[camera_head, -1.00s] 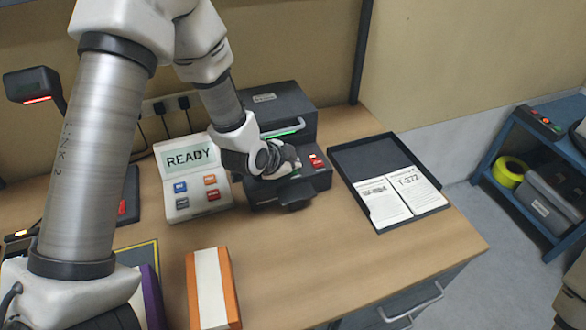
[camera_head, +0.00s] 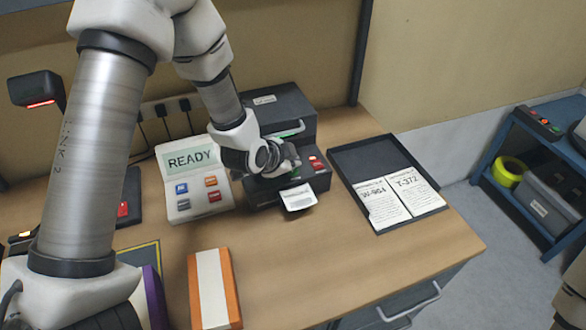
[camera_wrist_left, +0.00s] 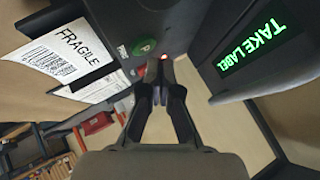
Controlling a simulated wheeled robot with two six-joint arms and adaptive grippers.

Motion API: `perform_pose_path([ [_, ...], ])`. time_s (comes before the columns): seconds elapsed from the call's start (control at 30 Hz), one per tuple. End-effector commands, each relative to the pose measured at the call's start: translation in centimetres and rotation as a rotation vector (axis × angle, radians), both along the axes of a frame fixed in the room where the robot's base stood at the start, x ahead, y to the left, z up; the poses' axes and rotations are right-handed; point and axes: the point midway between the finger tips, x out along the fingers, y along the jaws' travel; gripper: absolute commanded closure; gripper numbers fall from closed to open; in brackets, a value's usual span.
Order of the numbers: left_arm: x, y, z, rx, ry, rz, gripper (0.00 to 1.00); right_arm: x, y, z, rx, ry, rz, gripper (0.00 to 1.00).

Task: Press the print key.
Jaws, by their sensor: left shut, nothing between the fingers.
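The green round key marked P (camera_wrist_left: 145,46) is on the dark label printer (camera_head: 268,108), and I take it as the print key. My left gripper (camera_wrist_left: 165,82) is shut and empty at the printer's front, its tips just beside the key in the wrist view; I cannot tell whether they touch. It also shows in the head view (camera_head: 288,166), hiding the key there. A white label (camera_head: 298,197) sticks out of the printer's front; in the wrist view it reads FRAGILE (camera_wrist_left: 68,55). The printer's display (camera_wrist_left: 250,42) reads TAKE LABEL in green. My right gripper is out of view.
A white panel (camera_head: 205,213) with a READY screen and several coloured keys stands left of the printer. A black tray (camera_head: 352,160) with two printed sheets lies to the right. An orange and white box (camera_head: 212,290) lies in front. The table between box and tray is bare.

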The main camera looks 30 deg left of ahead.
Motion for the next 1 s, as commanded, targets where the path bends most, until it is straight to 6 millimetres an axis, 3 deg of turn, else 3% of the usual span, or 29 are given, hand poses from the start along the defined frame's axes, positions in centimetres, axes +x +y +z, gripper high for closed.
perform_pose_path([
  [0.17, 0.0, 0.0, 0.6, 0.000, -0.001, 0.001, 1.00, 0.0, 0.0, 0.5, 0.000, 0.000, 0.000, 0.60],
  [0.6, 0.0, 0.0, 5.0, 0.000, -0.001, 0.001, 1.00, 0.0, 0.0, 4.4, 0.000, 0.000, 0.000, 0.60],
  [1.0, 0.0, 0.0, 5.0, 0.000, 0.000, 0.000, 1.00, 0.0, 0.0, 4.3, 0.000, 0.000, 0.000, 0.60],
])
